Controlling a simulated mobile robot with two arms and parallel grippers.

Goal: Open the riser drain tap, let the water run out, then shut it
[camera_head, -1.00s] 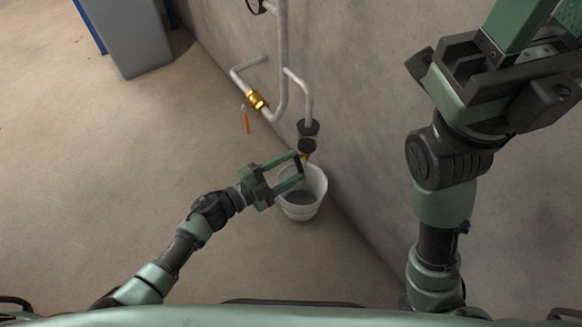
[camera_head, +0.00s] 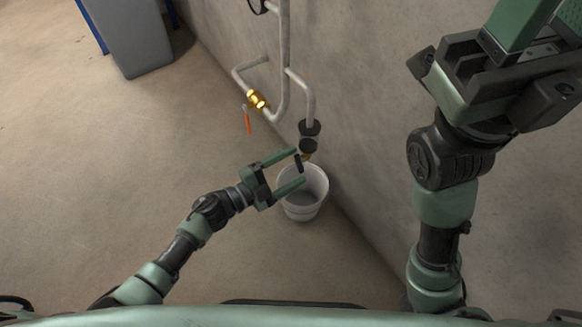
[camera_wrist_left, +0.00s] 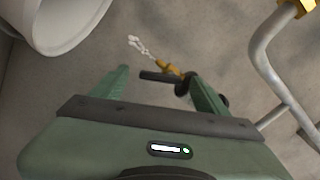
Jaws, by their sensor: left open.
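The drain tap (camera_head: 308,156) is a small brass tap below a black fitting at the end of the wall pipe, above a white bucket (camera_head: 302,207). In the left wrist view the brass tap (camera_wrist_left: 168,67) has a black lever (camera_wrist_left: 158,77), and a broken white stream of water (camera_wrist_left: 140,46) leaves its mouth. My left gripper (camera_head: 300,166) is open at the tap. The lever lies between its fingers; I cannot tell whether either finger touches it. My right gripper (camera_head: 545,35) is high at the right, its fingertips cut off by the frame.
A brass valve with a red handle (camera_head: 248,122) sits on the pipe (camera_head: 283,60) left of the tap. The concrete wall (camera_head: 390,60) is close behind the pipes. A grey box-like object (camera_head: 132,35) stands at the back left. The floor at left is clear.

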